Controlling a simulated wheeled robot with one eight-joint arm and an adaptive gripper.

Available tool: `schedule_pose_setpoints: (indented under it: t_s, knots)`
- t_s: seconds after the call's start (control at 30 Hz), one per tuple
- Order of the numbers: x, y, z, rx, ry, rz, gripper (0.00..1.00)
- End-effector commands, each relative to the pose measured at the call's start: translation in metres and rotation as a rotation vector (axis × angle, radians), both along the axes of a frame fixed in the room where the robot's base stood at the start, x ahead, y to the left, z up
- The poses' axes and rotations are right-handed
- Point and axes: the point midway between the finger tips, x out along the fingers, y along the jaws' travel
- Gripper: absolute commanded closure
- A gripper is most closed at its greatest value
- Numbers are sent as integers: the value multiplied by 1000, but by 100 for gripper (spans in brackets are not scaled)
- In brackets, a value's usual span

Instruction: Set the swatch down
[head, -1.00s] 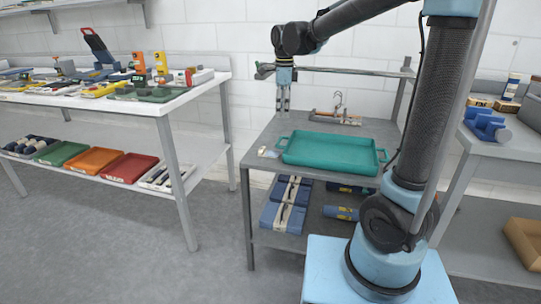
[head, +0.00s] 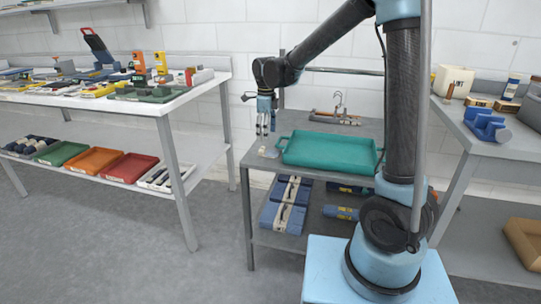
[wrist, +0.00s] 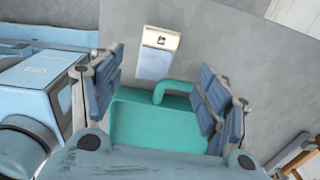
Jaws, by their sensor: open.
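The swatch (head: 268,152), a small pale card with a blue-grey lower part, lies on the grey worktable (head: 258,137) near its left edge, just left of the teal tray (head: 330,151). In the wrist view the swatch (wrist: 158,55) lies flat beyond my fingertips, beside the tray's handle. My gripper (head: 266,131) is open and points down above the table's left side, close to the swatch in the picture. In the wrist view nothing is between the fingers of my gripper (wrist: 162,85), and the teal tray (wrist: 150,118) shows below and between them.
Faucet-like fittings (head: 338,115) stand behind the tray. A rail runs above the table's back. Blue folded packs (head: 284,205) lie on the shelf below. A white bench (head: 165,107) with tools stands left, and another bench with blocks (head: 487,124) stands right.

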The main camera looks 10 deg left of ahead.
Motion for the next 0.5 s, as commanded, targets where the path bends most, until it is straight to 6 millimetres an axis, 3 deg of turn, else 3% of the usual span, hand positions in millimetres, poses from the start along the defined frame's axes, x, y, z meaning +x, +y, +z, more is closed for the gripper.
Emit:
schedule_pose_setpoints:
  t_s: [0.5]
  knots:
    - [-2,0,-46,0,0,0,31]
